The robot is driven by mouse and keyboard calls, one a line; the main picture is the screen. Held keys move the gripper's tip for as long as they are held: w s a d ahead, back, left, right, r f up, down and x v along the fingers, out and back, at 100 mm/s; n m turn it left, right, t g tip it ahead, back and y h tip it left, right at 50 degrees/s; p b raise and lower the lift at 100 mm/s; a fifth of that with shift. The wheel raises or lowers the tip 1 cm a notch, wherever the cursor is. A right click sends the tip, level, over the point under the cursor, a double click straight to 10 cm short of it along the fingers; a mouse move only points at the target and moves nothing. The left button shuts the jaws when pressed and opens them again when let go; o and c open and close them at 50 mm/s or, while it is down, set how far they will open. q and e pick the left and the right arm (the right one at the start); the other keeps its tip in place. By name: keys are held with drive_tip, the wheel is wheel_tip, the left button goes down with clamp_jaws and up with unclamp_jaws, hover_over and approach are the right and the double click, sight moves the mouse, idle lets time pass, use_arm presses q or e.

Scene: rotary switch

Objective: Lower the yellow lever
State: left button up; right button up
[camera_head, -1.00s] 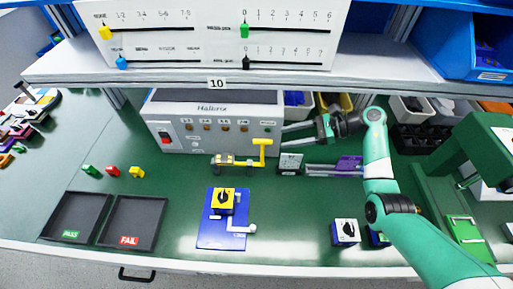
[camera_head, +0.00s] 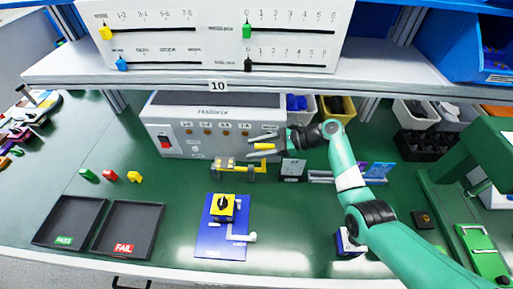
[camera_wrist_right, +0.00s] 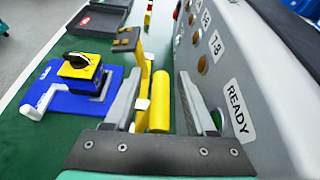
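The yellow lever (camera_head: 264,147) stands upright at the right end of a yellow base fixture (camera_head: 228,165), in front of the grey Hallbrix box (camera_head: 215,112). My right gripper (camera_head: 264,143) is at the lever's handle, its fingers pointing left. In the right wrist view, the yellow handle (camera_wrist_right: 160,102) lies lengthwise between the two open fingers (camera_wrist_right: 158,100). Contact with the left finger cannot be told. The fingers partly hide the handle in the head view. My left gripper is not in view.
The box face is close beside the right finger. A blue plate (camera_head: 220,245) with a yellow-and-black rotary switch (camera_head: 223,206) lies in front. Black PASS (camera_head: 52,241) and FAIL (camera_head: 100,250) trays sit at left. A shelf (camera_head: 160,75) overhangs the box.

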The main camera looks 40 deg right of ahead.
clamp_jaws()
idle(1.2)
